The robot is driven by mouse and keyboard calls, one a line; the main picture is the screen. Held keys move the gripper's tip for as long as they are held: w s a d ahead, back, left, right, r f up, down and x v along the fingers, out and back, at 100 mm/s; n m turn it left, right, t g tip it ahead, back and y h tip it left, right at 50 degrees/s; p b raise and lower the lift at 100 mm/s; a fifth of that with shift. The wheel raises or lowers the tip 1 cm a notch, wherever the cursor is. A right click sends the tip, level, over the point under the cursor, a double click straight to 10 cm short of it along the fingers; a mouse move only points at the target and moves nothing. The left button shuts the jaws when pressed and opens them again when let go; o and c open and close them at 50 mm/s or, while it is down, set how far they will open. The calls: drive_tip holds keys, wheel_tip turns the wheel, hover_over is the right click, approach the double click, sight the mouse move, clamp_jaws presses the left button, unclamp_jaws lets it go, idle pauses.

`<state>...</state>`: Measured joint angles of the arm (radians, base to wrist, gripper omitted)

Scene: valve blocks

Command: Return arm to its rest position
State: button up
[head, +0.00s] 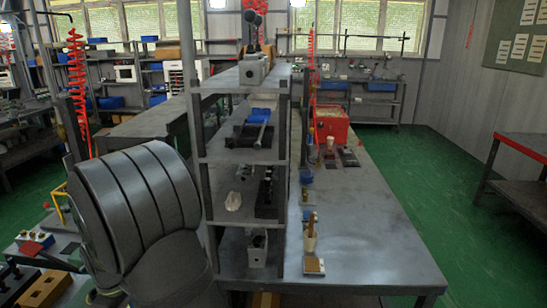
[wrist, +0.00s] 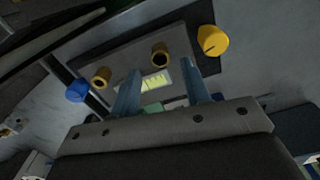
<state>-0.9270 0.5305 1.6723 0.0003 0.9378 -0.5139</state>
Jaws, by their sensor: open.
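My gripper (wrist: 161,67) shows in the wrist view as two blue-grey fingers, spread apart with nothing between them. Beyond the fingers is a grey valve block (wrist: 125,58). It has a brass fitting (wrist: 101,78) at left and another brass fitting (wrist: 160,54) near the middle. A blue knob (wrist: 77,91) is at its left end and a yellow knob (wrist: 212,40) at its right. A pale yellow-green label (wrist: 157,83) lies behind the fingertips. The fingers appear apart from the knobs; their distance from the block is hard to tell. The gripper cannot be made out in the head view.
In the head view a grey shelf rack (head: 245,160) holding several parts stands at the centre. Right of it is a long workbench (head: 370,225) with a red box (head: 331,127). A small block with coloured knobs (head: 35,240) sits lower left. Green floor (head: 440,170) is clear at right.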

drive_tip(key=shift+f, duration=1.35)
wheel_tip(320, 180, up, 11)
wheel_tip(320, 180, down, 12)
drive_tip(key=shift+d+f, duration=0.1)
drive_tip(key=r, duration=0.5)
drive_tip(key=shift+w+d+r, duration=0.1)
drive_tip(key=shift+w+d, duration=0.05)
drive_tip(key=shift+d, duration=0.05)
drive_tip(key=w+d+r, duration=0.4)
drive_tip(key=d+r, duration=0.3)
drive_tip(key=d, duration=0.4)
drive_tip(key=s+a+f+n, duration=0.1)
drive_tip(key=s+a, duration=0.2)
drive_tip(key=a, duration=0.6)
drive_tip(key=s+a+f+n, duration=0.2)
drive_tip(key=a, duration=0.8)
drive_tip(key=s+a+f, duration=0.2)
drive_tip(key=s+a, duration=0.4)
drive_tip(key=a, duration=0.1)
drive_tip(key=s+a+f+n, duration=0.1)
drive_tip(key=s+a+f, duration=0.2)
drive_tip(key=s+a, duration=0.4)
drive_tip(key=shift+a+f, duration=0.3)
drive_tip(key=shift+a, duration=0.25)
